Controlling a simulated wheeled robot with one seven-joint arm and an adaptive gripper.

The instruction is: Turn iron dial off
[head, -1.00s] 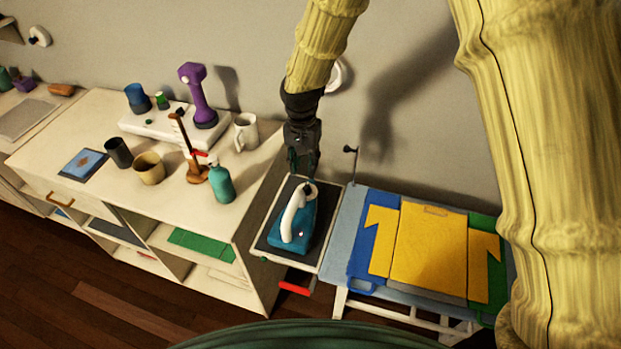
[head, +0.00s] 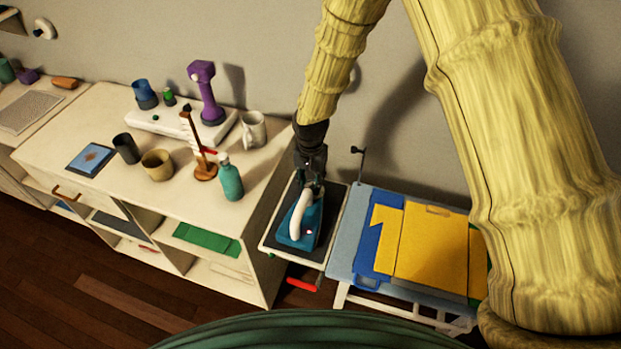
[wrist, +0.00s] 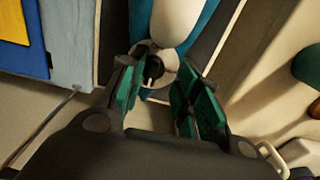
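The iron (head: 301,228) has a teal body and a white handle. It sits on a dark pad on a small stand beside the ironing board, and a tiny light spot shows on its body. My gripper (head: 312,183) is over the iron's far end, pointing down. In the wrist view my gripper (wrist: 156,92) is open, its two green-padded fingers apart. The dark round dial (wrist: 152,71) with a pale mark shows between them, close to the left finger. The iron's white handle (wrist: 176,22) is beyond it. I cannot tell whether a finger touches the dial.
The ironing board (head: 343,250) with a folded yellow shirt (head: 430,250) is right of the stand. Left is a white cabinet (head: 80,130) with a teal bottle (head: 230,178), a mug (head: 253,128) and cups. A thin post (head: 360,165) stands behind the board.

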